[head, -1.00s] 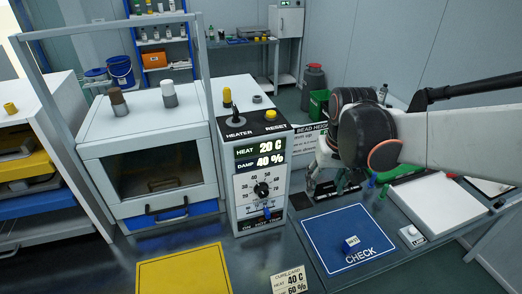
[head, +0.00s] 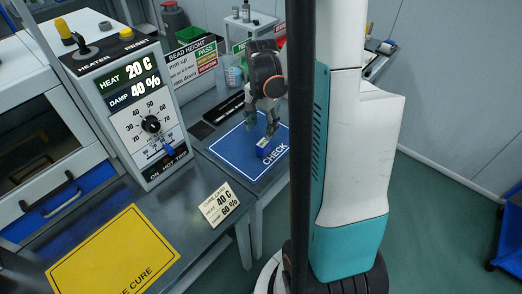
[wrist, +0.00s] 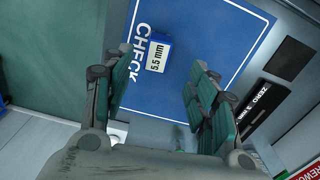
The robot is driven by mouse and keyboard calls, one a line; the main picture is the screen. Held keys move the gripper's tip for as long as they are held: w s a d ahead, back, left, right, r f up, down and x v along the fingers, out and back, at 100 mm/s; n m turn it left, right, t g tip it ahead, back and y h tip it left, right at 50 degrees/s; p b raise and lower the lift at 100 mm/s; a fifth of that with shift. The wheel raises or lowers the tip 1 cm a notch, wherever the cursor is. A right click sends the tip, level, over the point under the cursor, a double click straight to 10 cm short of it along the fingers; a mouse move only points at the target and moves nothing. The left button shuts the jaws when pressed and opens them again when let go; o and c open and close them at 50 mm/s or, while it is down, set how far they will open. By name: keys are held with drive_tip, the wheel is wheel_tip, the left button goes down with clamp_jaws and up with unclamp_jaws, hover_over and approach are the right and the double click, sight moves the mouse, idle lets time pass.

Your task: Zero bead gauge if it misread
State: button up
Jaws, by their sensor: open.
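A small blue block (head: 264,149) lies on the blue CHECK mat (head: 228,151). In the wrist view the block's white face (wrist: 157,56) reads 5.5 mm, and the mat (wrist: 190,25) spreads around it. I cannot tell whether this block is the gauge itself. My gripper (head: 264,128) points down above the mat, close to the block. In the wrist view my gripper (wrist: 160,75) is open, with its fingers apart to either side of the block's lower end and nothing held. A black strip marked ZERO 3 mm (wrist: 262,106) lies beside the mat.
A BEAD HEIGHT sign (head: 192,62) stands behind the mat, with green PASS and red REWORK parts. The heater panel (head: 135,105) shows 20 C and 40 %. A yellow CURE mat (head: 110,255) and a CURE CARD (head: 219,204) are at the front.

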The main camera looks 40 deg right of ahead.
sight(263, 142)
wheel_tip(263, 142, down, 4)
drive_tip(key=shift+f+b, duration=0.1)
drive_tip(key=shift+b, duration=0.4)
drive_tip(key=shift+d+f+b, duration=0.2)
drive_tip(key=shift+f+b, duration=0.55)
drive_tip(key=shift+f, duration=0.55)
drive_tip(key=shift+d+f+b, duration=0.15)
drive_tip(key=shift+f+b, duration=0.55)
drive_tip(key=shift+f, duration=0.55)
clamp_jaws()
